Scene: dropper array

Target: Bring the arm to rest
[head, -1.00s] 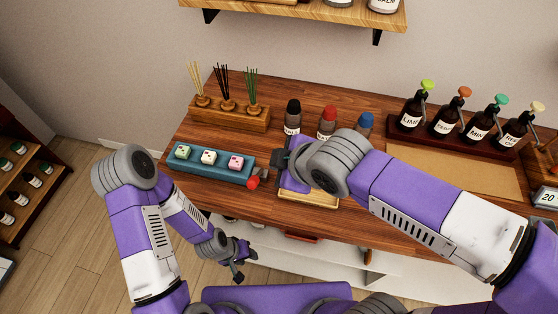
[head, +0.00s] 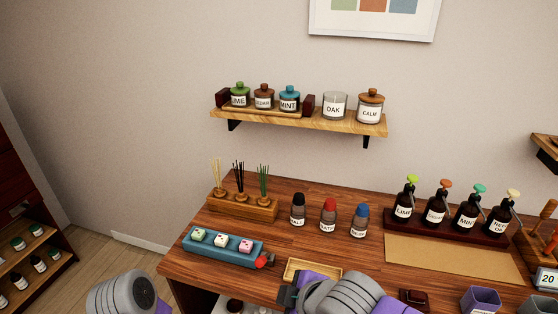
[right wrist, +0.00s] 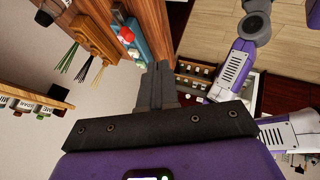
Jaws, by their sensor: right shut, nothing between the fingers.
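My right gripper (head: 288,296) is at the bottom of the head view, at the front of the wooden table (head: 300,240), beside a small shallow wooden tray (head: 313,269). In the right wrist view the right gripper's fingers (right wrist: 158,86) are together with nothing between them. My left forearm shows at the bottom left of the head view, but its gripper is out of frame. Three dropper bottles, black-capped (head: 298,211), red-capped (head: 328,218) and blue-capped (head: 360,220), stand upright in a row behind the small tray.
A blue holder (head: 215,256) with three pale cubes and a red knob lies left of the small tray. A reed diffuser stand (head: 240,207) is behind it. Pump bottles (head: 437,205) stand on a dark rack at right. A wall shelf (head: 300,119) holds several jars.

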